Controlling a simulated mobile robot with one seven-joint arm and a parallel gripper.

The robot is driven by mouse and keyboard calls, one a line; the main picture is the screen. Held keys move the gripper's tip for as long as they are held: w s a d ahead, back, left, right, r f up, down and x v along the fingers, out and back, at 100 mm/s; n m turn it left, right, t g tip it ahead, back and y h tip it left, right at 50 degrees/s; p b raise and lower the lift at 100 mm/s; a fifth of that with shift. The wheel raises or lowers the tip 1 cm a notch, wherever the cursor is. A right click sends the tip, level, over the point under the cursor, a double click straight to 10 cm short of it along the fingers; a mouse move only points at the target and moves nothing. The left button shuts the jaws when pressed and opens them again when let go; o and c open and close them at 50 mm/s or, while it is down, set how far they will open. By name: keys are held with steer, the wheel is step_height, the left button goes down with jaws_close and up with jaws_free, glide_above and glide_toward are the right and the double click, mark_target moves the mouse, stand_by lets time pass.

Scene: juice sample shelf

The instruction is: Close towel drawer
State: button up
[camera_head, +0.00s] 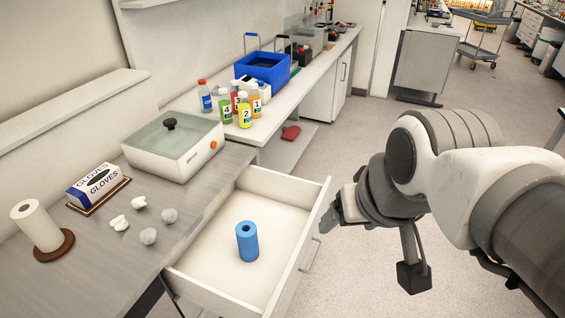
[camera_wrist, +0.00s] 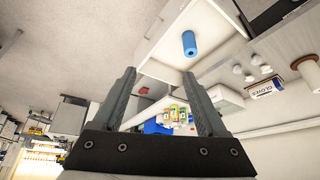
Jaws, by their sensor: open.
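The towel drawer (camera_head: 209,268) is pulled open from the bench, a white box with its handle (camera_head: 311,255) on the outer front panel. A blue towel roll (camera_head: 247,241) stands inside it. My gripper (camera_head: 338,211) is just outside the drawer front, near its far right corner, and holds nothing. In the wrist view my gripper (camera_wrist: 160,85) has its two dark fingers spread wide. The drawer (camera_wrist: 160,68) and the blue roll (camera_wrist: 189,44) show beyond the fingers there. I cannot tell whether a finger touches the drawer front.
On the bench (camera_head: 95,275) are a paper towel roll (camera_head: 40,226), a glove box (camera_head: 97,184), crumpled white pieces and a white water bath (camera_head: 172,146). Numbered bottles (camera_head: 227,107) and a blue bin (camera_head: 263,69) stand farther back. Floor right of the drawer is clear.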

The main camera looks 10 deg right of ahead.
steer(key=w+f+m+y+b, duration=0.1)
steer(key=f+m+b, duration=0.1)
steer(key=f, duration=0.2)
steer(key=w+f+m+g+y+b, duration=0.1)
steer(key=f+m+b, duration=0.1)
steer(key=f+b, duration=0.1)
steer(key=w+a+f+m+g+b, duration=0.1)
steer(key=w+f+m+b, duration=0.1)
steer(key=f, duration=0.3)
steer(key=shift+f+y+b, duration=0.15)
steer(key=shift+y+b, duration=0.25)
steer(key=shift+b, duration=0.2)
steer(key=c, duration=0.9)
steer(key=w+f+m+b, duration=0.1)
steer(key=f, duration=0.1)
steer(key=w+f+m+y+b, duration=0.1)
steer(key=f+b, duration=0.1)
steer(key=w+f+m+g+b, duration=0.1)
steer(key=f+m, duration=0.1)
steer(key=shift+d+f+y, duration=0.1)
steer(key=shift+d+y, duration=0.15)
steer(key=shift+y, duration=0.05)
jaws_close()
steer(key=m+t+y+b, duration=0.2)
steer(key=m+y+b, duration=0.1)
steer(key=m+b, duration=1.05)
glide_toward(299, 269)
steer(key=b+x, duration=0.2)
steer(key=x, duration=0.4)
steer(key=shift+d+f, duration=0.15)
